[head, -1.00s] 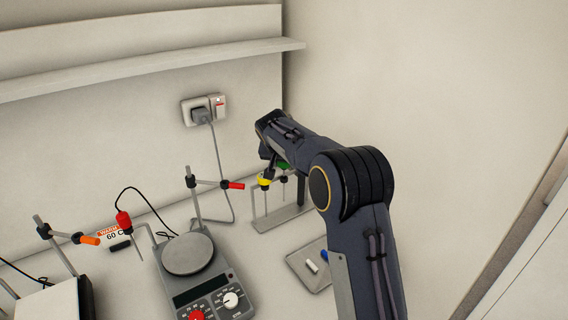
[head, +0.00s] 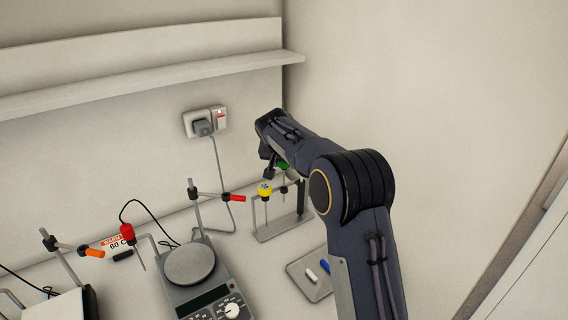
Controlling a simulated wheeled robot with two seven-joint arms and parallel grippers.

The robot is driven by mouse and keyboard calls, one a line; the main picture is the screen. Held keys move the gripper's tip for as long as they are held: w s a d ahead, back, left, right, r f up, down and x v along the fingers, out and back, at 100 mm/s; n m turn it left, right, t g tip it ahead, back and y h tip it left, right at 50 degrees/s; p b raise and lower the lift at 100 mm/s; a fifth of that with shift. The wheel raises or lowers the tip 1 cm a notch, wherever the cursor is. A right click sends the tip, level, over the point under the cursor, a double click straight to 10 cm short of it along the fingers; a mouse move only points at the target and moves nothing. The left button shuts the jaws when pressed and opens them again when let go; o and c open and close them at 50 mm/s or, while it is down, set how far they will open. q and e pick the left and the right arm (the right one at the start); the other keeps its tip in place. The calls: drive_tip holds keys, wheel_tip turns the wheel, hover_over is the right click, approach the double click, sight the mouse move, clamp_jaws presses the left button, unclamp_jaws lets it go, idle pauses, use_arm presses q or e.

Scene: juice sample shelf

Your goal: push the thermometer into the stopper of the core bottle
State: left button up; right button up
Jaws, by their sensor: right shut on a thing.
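My right gripper (head: 277,172) is beside the rack and partly hidden by its own arm. It is shut on a small green-topped piece (head: 284,165), which looks like the thermometer; its thin stem hangs down at the rack, and whether its tip is clear of the rack I cannot tell. A yellow-topped piece (head: 265,189) stands upright in the rack (head: 283,226), just left of the gripper. I see neither the core bottle nor its stopper. My left gripper is not in view.
A hotplate (head: 190,264) with a clamp stand and a red-topped probe (head: 127,232) stands left of the rack. A tray (head: 298,278) with a white and a blue piece lies in front. A wall shelf (head: 150,83) runs above, and walls close the corner.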

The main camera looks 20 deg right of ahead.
drive_tip(key=shift+r+p, duration=0.6)
drive_tip(key=shift+r, duration=0.4)
drive_tip(key=shift+r+p, duration=0.45)
drive_tip(key=shift+r, duration=2.2)
